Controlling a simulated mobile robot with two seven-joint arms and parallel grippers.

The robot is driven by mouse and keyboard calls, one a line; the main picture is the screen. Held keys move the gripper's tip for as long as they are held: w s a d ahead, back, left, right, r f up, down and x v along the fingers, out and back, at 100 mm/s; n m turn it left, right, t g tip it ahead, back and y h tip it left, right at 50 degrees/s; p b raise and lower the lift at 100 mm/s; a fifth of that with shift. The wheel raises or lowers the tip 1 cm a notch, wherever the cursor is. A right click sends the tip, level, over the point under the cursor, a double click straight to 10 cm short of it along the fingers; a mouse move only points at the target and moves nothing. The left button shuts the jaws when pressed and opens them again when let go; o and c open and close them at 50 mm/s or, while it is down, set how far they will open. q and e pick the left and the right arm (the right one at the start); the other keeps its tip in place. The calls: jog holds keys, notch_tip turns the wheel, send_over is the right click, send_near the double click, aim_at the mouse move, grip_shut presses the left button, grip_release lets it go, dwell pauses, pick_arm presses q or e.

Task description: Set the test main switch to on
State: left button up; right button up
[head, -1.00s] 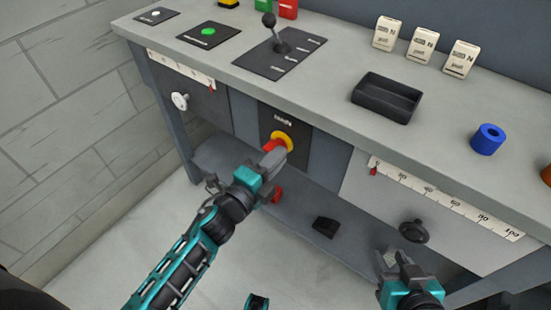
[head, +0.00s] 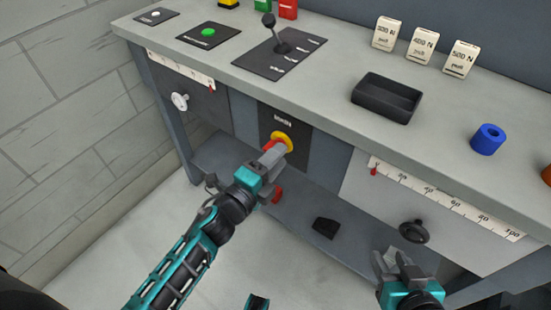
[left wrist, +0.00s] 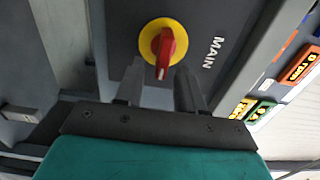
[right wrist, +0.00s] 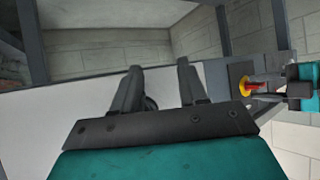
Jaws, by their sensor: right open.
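The main switch is a red rotary handle (left wrist: 168,52) on a round yellow plate (left wrist: 149,36), on a dark panel marked MAIN. In the left wrist view the handle lies roughly parallel to the lettering, with a pale mark at its lower end. In the head view the yellow plate (head: 287,139) shows on the bench front, with the handle partly hidden by my left gripper (head: 272,154). My left gripper (left wrist: 160,88) is open, its fingertips close to the handle; I cannot tell whether they touch it. My right gripper (head: 390,262) is open and empty, near a black knob.
The black knob (head: 414,231) is on the right drawer front, below a scale. A white knob (head: 180,101) is at the left. A lever (head: 270,32), black tray (head: 384,99) and blue cylinder (head: 488,139) are on the bench top. A lower shelf (head: 300,222) runs beneath.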

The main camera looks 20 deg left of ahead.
pick_arm(q)
jog(key=v, duration=1.3)
jog(key=shift+p, duration=0.3)
